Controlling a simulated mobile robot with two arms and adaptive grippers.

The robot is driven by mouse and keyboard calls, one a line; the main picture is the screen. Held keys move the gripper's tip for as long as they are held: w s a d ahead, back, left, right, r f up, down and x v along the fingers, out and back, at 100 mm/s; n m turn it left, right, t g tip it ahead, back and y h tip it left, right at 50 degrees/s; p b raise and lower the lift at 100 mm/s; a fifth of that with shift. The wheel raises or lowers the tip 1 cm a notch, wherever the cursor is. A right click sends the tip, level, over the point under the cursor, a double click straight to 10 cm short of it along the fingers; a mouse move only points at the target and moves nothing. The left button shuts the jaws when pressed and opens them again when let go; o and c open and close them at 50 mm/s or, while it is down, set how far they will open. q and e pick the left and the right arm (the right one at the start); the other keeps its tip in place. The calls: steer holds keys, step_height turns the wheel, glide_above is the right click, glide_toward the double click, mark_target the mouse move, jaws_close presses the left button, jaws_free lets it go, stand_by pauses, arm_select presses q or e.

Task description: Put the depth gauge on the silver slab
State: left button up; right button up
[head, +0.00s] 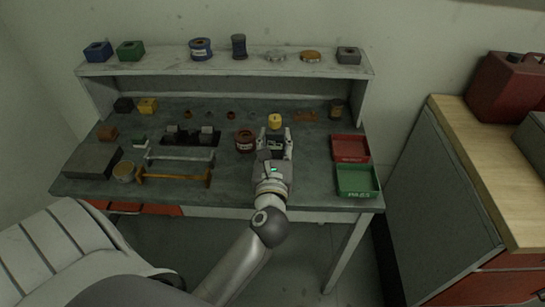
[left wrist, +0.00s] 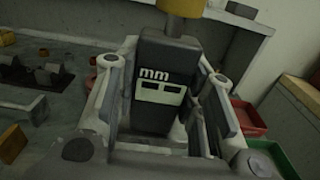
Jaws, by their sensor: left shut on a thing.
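The depth gauge has a dark body marked "mm" and a yellow top (head: 274,121). It stands upright near the middle of the workbench. It fills the middle of the left wrist view (left wrist: 163,75). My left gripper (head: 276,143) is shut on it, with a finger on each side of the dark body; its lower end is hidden. A flat grey slab (head: 92,161), the likeliest silver slab, lies at the bench's front left corner, far left of the gripper. My right gripper is not in view.
A dark red round can (head: 244,141) stands close left of my gripper. Red (head: 350,148) and green (head: 357,180) trays are right.

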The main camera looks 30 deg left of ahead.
mark_target(273, 146)
arm_select(q)
steer(key=f, duration=0.1)
steer(key=w+a+f+b, duration=0.2)
steer(key=shift+w+f, duration=0.1)
steer(key=shift+f, duration=0.45)
steer(key=f+b, duration=0.3)
steer(key=b, duration=0.1)
steer(key=shift+w+a+f, duration=0.2)
steer(key=shift+w+f, duration=0.05)
steer(key=shift+w, duration=0.05)
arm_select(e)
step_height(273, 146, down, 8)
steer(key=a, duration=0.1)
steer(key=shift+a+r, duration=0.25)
arm_select(q)
steer(key=shift+f, duration=0.15)
steer(key=o, duration=1.2)
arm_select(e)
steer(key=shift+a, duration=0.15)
